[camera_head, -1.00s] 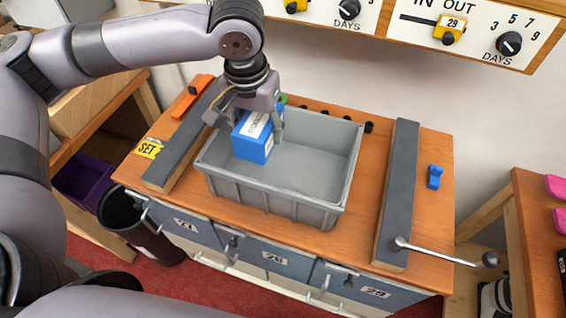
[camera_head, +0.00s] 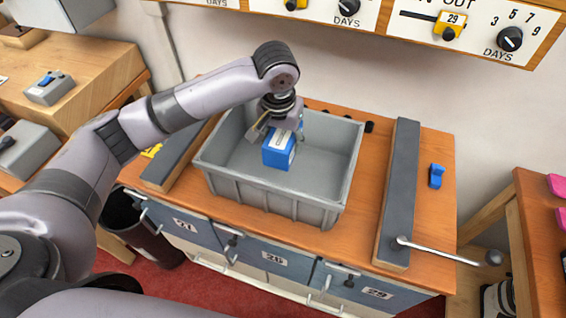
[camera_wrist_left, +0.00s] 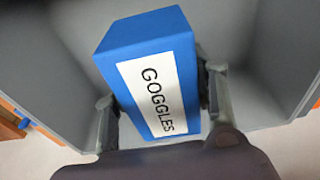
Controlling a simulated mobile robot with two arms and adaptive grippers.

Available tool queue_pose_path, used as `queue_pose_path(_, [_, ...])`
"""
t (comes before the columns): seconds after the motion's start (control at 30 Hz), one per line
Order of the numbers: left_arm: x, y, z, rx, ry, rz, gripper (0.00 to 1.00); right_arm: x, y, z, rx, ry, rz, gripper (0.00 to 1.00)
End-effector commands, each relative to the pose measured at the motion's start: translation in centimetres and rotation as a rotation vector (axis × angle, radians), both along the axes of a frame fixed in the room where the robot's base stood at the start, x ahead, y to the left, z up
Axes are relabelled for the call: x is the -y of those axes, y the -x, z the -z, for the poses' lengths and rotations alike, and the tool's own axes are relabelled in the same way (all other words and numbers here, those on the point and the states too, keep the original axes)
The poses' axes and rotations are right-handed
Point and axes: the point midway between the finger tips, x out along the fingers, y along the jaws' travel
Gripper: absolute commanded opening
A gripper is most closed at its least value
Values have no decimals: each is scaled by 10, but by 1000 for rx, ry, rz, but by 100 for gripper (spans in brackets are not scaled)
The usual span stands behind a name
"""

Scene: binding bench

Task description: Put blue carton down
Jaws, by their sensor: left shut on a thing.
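The blue carton (camera_head: 278,154) is a small box with a white label. In the left wrist view the carton (camera_wrist_left: 150,75) shows the label text "GOGGLES". My left gripper (camera_head: 281,135) is shut on the carton, with one finger on each side of it. It holds the carton over the inside of the grey bin (camera_head: 265,197). The bin's walls also show around the carton in the left wrist view (camera_wrist_left: 265,60). Whether the carton touches the bin floor I cannot tell. My right gripper is not in view.
The bin stands on a wooden bench (camera_head: 345,240) between two dark grey bars, the right one (camera_head: 400,190) with a metal lever (camera_head: 445,252). A small blue block (camera_head: 436,176) lies at the right. The bin floor beside the carton looks clear.

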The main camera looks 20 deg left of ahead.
Motion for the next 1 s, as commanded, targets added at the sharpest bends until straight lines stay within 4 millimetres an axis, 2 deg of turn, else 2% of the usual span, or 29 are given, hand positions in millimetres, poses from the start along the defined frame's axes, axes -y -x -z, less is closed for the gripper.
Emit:
queue_pose_path(0.1, [0,1,27,-2,-1,-1,20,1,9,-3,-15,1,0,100])
queue_pose_path(0.3, [0,0,48,1,0,0,20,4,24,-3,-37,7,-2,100])
queue_pose_path(0.6, [0,0,87,0,0,0,20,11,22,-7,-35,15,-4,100])
queue_pose_path(1.0, [0,0,93,1,1,0,20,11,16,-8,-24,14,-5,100])
